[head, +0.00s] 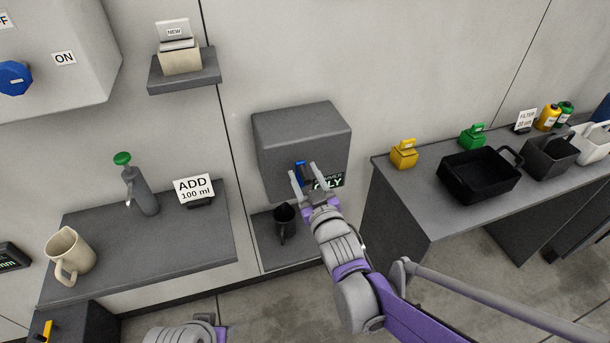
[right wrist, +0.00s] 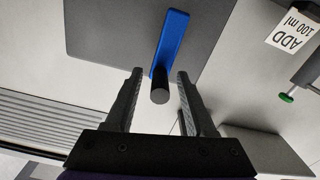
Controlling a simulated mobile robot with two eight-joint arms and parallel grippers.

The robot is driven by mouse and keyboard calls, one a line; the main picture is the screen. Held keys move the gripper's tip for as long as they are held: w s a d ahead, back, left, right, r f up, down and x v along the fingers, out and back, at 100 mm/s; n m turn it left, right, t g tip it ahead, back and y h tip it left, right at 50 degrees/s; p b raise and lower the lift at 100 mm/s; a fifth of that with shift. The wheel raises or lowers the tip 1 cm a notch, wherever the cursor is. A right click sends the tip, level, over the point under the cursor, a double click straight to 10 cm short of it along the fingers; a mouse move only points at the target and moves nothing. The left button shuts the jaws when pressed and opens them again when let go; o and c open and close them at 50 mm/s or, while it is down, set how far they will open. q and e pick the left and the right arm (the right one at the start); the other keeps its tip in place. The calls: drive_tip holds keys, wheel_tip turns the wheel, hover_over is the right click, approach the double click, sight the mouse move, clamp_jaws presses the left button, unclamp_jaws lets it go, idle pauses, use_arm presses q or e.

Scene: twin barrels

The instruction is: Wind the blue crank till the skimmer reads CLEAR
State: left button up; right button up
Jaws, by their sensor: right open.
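The skimmer is a grey box (head: 300,135) on the wall. Its small dark display (head: 335,182) is partly hidden by my right gripper; the letters "LY" show in green. The blue crank (head: 300,170) is on the box front, partly covered by the fingers. In the right wrist view, the crank arm (right wrist: 172,42) is a blue bar with a dark round handle (right wrist: 160,92). My right gripper (head: 304,172) is open, with its fingers (right wrist: 160,78) on either side of the handle and a gap at each side. My left gripper does not show.
A black cup (head: 284,222) stands on a low ledge below the skimmer. A left counter holds a jug (head: 69,255), a green-topped bottle (head: 140,190) and an "ADD 100 ml" sign (head: 194,188). A right bench holds a black tray (head: 480,178) and several containers.

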clamp_jaws()
idle(1.4)
